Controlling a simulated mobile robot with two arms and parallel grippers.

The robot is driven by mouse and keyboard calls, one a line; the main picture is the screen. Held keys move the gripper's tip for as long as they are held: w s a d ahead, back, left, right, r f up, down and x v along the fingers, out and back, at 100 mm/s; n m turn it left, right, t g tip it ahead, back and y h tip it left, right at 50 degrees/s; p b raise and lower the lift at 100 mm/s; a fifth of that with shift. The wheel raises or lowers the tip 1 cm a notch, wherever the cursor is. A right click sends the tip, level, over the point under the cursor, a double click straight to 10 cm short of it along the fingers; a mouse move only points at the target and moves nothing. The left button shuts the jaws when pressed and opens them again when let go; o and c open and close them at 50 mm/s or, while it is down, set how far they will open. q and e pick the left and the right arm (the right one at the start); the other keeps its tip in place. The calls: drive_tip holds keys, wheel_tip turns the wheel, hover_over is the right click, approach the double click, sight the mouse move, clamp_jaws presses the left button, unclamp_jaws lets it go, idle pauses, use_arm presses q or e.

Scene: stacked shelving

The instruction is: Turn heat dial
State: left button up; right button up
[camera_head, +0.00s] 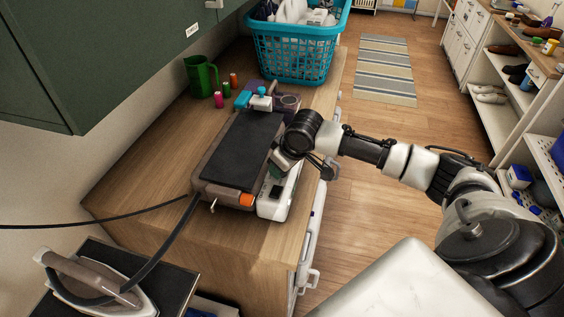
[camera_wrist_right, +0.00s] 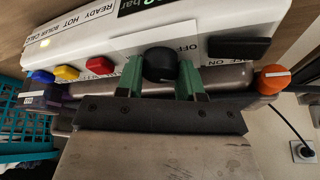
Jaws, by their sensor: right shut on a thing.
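A grey and white appliance (camera_head: 225,190) with a dark flat top sits on the wooden counter. Its white control panel (camera_wrist_right: 70,47) fills the upper part of the right wrist view, with labels such as "READY" and "HOT". A round black dial (camera_wrist_right: 160,65) stands on the panel beside an "OFF" label. My right gripper (camera_wrist_right: 160,83) is shut on this dial, one green finger on each side. In the head view my right arm's wrist hides most of the gripper and the dial. My left gripper is not in view.
Red and yellow buttons (camera_wrist_right: 67,73), a dark switch (camera_wrist_right: 239,47) and an orange knob (camera_wrist_right: 272,79) are near the dial. A teal laundry basket (camera_head: 295,55) and a green mug (camera_head: 201,76) stand farther back. An iron (camera_head: 100,285) is at lower left.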

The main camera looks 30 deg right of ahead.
drive_tip(key=o, duration=0.6)
drive_tip(key=shift+o, duration=0.2)
drive_tip(key=b+v, duration=0.1)
drive_tip(key=v, duration=1)
drive_tip(key=shift+f, duration=0.1)
